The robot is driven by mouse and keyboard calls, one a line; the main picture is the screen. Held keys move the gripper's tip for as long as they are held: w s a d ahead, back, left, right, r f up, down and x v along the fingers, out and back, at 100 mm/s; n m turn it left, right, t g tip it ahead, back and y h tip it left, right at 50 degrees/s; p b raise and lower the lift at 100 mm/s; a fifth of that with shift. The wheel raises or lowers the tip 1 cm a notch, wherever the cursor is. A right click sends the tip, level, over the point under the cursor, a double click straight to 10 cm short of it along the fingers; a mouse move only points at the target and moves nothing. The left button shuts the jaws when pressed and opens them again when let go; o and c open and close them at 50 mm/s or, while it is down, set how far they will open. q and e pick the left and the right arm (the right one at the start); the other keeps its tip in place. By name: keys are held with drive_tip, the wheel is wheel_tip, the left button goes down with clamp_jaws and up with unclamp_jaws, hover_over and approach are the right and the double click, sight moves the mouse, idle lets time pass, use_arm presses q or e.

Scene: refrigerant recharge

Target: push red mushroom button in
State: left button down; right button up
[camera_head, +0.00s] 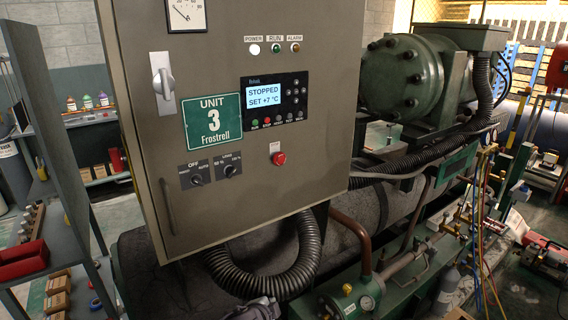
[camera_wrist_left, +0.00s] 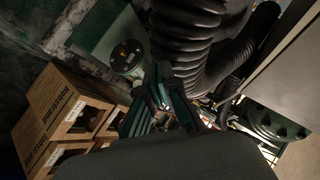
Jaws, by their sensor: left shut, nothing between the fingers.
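The red mushroom button (camera_head: 279,159) sits on the lower right part of the grey control cabinet door (camera_head: 330,120), under a small white label. It is clear of both grippers, and nothing covers it in the head view. I cannot tell how far it is pressed in. My left gripper (camera_head: 258,308) shows only in part at the bottom edge of the head view, well below the button and the cabinet. It is shut and empty. The button does not show in the left wrist view. My right gripper is not in view.
A black corrugated hose (camera_head: 290,275) loops below the cabinet, just above my left gripper; a corrugated hose (camera_wrist_left: 185,45) also fills the wrist view's upper middle. Rotary switches (camera_head: 196,179) and a door handle (camera_head: 168,207) stick out left of the button. Cardboard boxes (camera_wrist_left: 62,105) stand at left.

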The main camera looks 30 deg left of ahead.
use_arm(q)
drive_tip(key=w+a+r+m+t, duration=0.1)
drive_tip(key=w+r+m+t, duration=0.1)
drive_tip(key=r, duration=1.4)
drive_tip(key=w+r+m+t+y, duration=0.1)
drive_tip(key=w+r+m+t, duration=0.2)
drive_tip(key=r, duration=1.4)
drive_tip(key=shift+a+m+t, duration=0.4)
drive_tip(key=shift+m+t, duration=0.4)
drive_tip(key=shift+t, duration=0.4)
drive_tip(key=shift+w+a+r, duration=0.1)
drive_tip(key=shift+r, duration=0.05)
drive_tip(key=p, duration=0.5)
approach(279, 158)
drive_tip(key=w+d, duration=0.3)
drive_tip(key=w, duration=0.3)
drive_tip(key=a, duration=0.1)
drive_tip(key=w+a, duration=0.1)
drive_tip(key=a+f+p, duration=0.1)
drive_tip(key=shift+w+a, duration=0.25)
drive_tip(key=shift+a, duration=0.05)
